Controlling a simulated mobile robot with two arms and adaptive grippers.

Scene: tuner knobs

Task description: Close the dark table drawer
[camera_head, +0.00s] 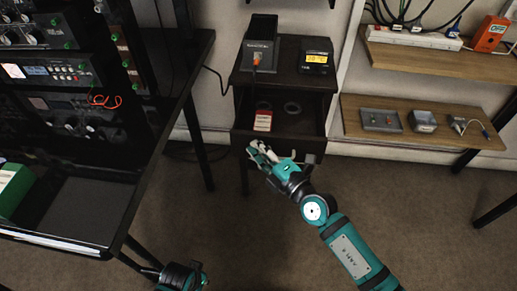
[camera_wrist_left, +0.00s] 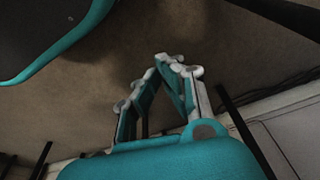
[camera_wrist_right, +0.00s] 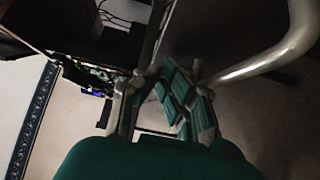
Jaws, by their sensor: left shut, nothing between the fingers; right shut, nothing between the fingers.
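The dark table (camera_head: 283,70) stands against the wall in the middle of the head view. Its drawer (camera_head: 305,125) is pulled out, and its inside shows from above. A red and white box (camera_head: 263,121) and a ring-shaped item (camera_head: 292,107) lie in it. My right gripper (camera_head: 256,150) is at the drawer's front, left of its middle; I cannot tell whether it touches. It is shut and empty, and its fingers show in the right wrist view (camera_wrist_right: 155,75). My left gripper (camera_wrist_left: 163,60) is shut and empty above the floor, away from the drawer.
A black rack table with audio gear (camera_head: 75,72) stands on the left, its leg near the drawer. A black stand (camera_head: 260,50) and a small display device (camera_head: 316,62) sit on the dark table. Wooden shelves (camera_head: 415,125) are on the right. Floor in front is clear.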

